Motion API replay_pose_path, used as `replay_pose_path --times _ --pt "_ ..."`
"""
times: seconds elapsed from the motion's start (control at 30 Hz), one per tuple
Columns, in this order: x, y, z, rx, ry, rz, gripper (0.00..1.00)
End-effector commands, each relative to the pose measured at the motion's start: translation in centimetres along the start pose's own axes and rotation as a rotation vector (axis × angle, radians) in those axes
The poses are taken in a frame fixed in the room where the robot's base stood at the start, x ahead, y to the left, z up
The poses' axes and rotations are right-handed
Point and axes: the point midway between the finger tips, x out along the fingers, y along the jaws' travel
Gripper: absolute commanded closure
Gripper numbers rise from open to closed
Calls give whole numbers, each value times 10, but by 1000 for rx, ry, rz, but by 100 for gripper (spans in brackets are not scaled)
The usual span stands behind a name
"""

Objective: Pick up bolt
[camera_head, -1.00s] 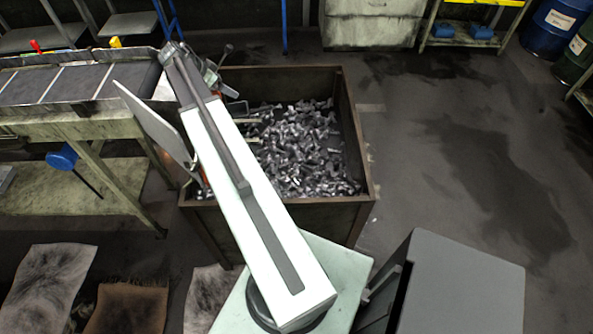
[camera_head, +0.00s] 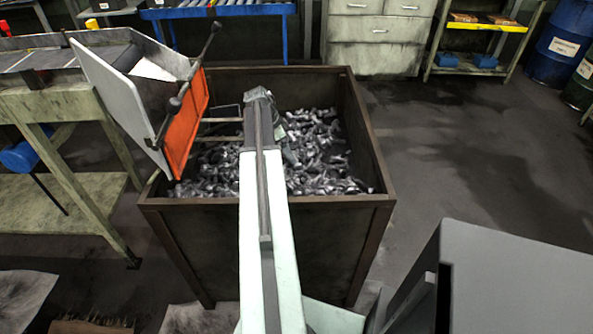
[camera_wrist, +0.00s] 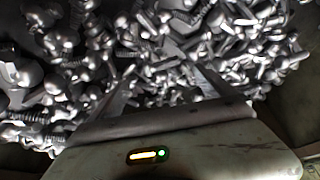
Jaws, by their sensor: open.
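Many silvery bolts (camera_head: 325,165) lie in a loose heap inside a dark metal bin (camera_head: 372,125). In the wrist view the bolts (camera_wrist: 55,85) fill the upper part of the picture, with round heads and threaded shanks at all angles. My arm reaches over the near wall of the bin. My gripper (camera_wrist: 165,78) is open, its two fingers spread and pointing at the heap. No bolt is clearly held between them. Whether the fingertips touch bolts I cannot tell. In the head view my gripper is mostly hidden behind my arm.
The bin's tall walls surround the heap. An orange and white panel with a dark bar (camera_head: 185,120) juts over its left side. A conveyor table (camera_head: 50,95) stands at left, a blue-framed table (camera_head: 220,12) behind. Floor to the right (camera_head: 450,150) is clear.

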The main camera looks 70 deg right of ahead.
Motion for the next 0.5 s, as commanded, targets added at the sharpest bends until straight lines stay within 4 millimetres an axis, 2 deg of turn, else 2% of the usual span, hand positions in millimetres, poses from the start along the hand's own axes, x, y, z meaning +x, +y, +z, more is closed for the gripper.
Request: replay_pose_path --times 0.03,0.1,0.27,0.33,0.5 --pt "13 0 2 2 0 0 7" --pt "22 0 1 3 0 0 7" --pt "24 0 -1 2 1 0 7" --pt "31 0 -1 3 1 0 7" --pt "63 -1 0 3 1 0 7"
